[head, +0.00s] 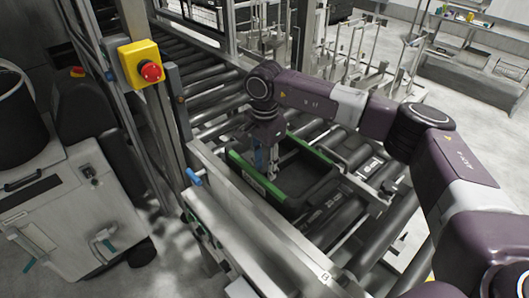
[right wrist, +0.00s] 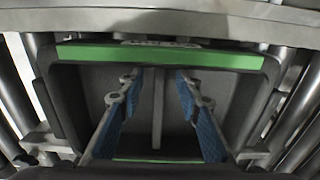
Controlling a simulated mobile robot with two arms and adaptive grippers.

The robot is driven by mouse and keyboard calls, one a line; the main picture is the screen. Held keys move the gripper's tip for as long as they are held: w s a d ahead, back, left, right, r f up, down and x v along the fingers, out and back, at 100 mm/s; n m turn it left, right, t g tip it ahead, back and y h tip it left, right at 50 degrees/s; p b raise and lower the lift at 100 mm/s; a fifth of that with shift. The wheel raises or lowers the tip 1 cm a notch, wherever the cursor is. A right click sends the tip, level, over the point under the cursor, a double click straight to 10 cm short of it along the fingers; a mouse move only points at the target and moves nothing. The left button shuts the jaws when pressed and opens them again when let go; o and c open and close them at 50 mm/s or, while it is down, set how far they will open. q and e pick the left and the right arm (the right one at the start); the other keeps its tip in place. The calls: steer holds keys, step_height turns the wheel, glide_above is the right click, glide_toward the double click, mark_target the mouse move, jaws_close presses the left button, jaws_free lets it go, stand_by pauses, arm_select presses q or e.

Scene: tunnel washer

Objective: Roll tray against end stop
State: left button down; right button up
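A dark tray with green edge strips (head: 258,178) sits on the roller conveyor (head: 375,235). The tray also shows in the right wrist view (right wrist: 160,57), with its far green strip near a metal beam (right wrist: 160,18). My right gripper (head: 267,168) points down at the tray, close to its near green-edged side. In the right wrist view the two blue-padded fingers (right wrist: 158,95) are apart, with nothing clearly held between them. I cannot tell whether they touch the tray. My left gripper is not in view. I cannot tell for certain which part is the end stop.
A metal side rail (head: 245,215) runs along the near side of the conveyor. A yellow box with a red emergency button (head: 150,71) is on the frame at left. More rollers (head: 205,75) lie behind the tray. Metal racks (head: 355,65) stand at the back.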

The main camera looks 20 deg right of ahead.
steer(key=shift+f, duration=0.9)
jaws_close()
jaws_free()
step_height(320, 180, up, 12)
stand_by(0.6)
